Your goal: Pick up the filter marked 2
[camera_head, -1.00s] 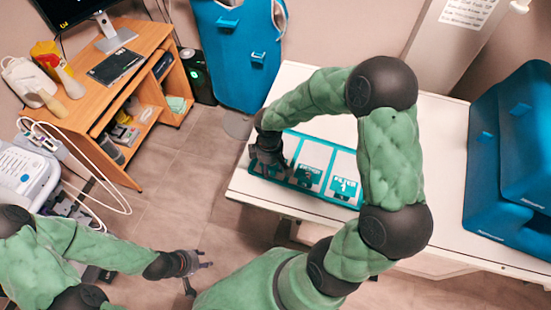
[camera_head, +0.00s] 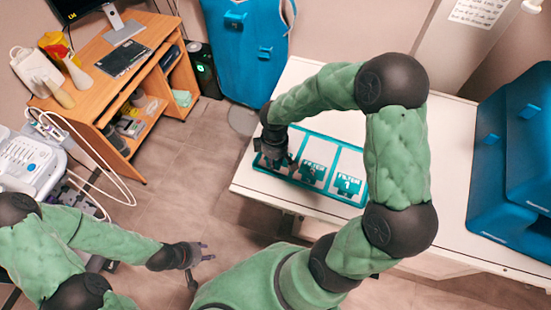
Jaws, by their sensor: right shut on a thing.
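A teal-framed tray (camera_head: 357,160) with white sections lies on the white table. The filter marked 1 (camera_head: 347,184) sits in its right section. A middle filter (camera_head: 313,172) sits in the section beside it; its number is too small to read surely. My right gripper (camera_head: 276,163) points down at the tray's left section. It is shut on the leftmost filter, mostly hidden beneath the fingers, and I cannot read its mark. I cannot tell whether that filter is clear of the tray. My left gripper (camera_head: 203,268) is open and empty over the floor, away from the table.
Large blue cases (camera_head: 515,165) stand at the table's (camera_head: 460,215) right end. A blue case (camera_head: 245,60) stands behind it near a wooden desk (camera_head: 110,88). A pale machine with cables (camera_head: 30,160) is at the left. The floor between is mostly free.

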